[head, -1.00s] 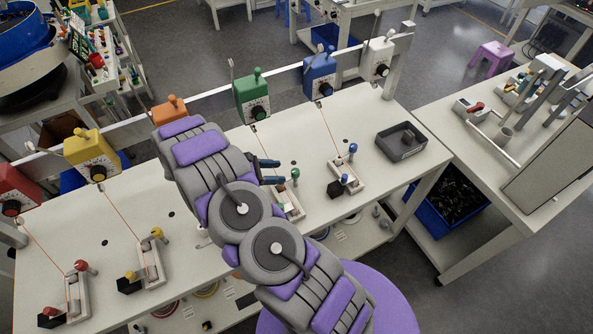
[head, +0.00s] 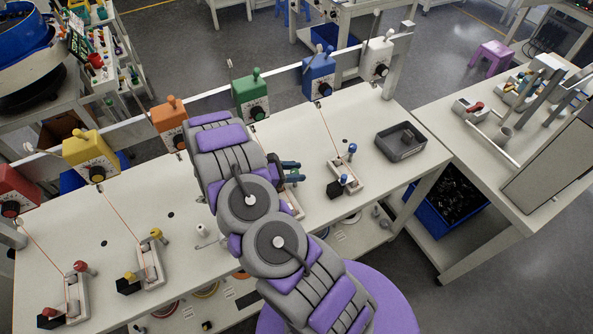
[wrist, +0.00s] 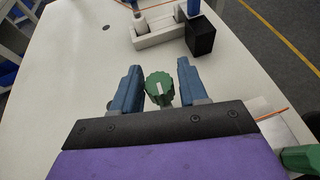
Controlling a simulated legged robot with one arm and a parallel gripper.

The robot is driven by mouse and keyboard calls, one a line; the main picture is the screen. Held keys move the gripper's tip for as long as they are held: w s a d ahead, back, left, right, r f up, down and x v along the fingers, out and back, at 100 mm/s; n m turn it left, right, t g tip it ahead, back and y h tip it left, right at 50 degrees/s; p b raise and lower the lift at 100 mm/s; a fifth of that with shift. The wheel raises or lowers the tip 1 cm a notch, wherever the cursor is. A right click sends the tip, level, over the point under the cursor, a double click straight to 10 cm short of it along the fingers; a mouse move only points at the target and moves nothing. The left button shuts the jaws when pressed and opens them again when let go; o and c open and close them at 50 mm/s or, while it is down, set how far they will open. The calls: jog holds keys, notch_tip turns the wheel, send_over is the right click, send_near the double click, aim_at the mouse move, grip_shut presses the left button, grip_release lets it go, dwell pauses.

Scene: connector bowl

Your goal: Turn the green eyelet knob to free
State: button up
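The green eyelet knob (wrist: 159,88) is in the wrist view, a ribbed round knob with a pale slot-like mark on its face. It stands between the two blue fingers of my gripper (wrist: 158,66). The fingers are open, with a visible gap on each side of the knob. In the head view my gripper (head: 297,171) is over the green station's fixture (head: 294,205), which my arm mostly hides. The green box (head: 250,97) stands on the rail behind it.
A blue-station fixture (head: 347,177) with a black block (wrist: 201,36) stands just beyond my gripper. A grey tray (head: 400,146) is at the table's right end. Yellow (head: 149,270) and red (head: 76,299) fixtures are at the left. An orange line (wrist: 270,115) runs at the wrist view's right.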

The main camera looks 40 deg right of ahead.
jog(key=shift+d, duration=0.15)
jog(key=c, duration=0.7)
jog(key=shift+o, duration=0.2)
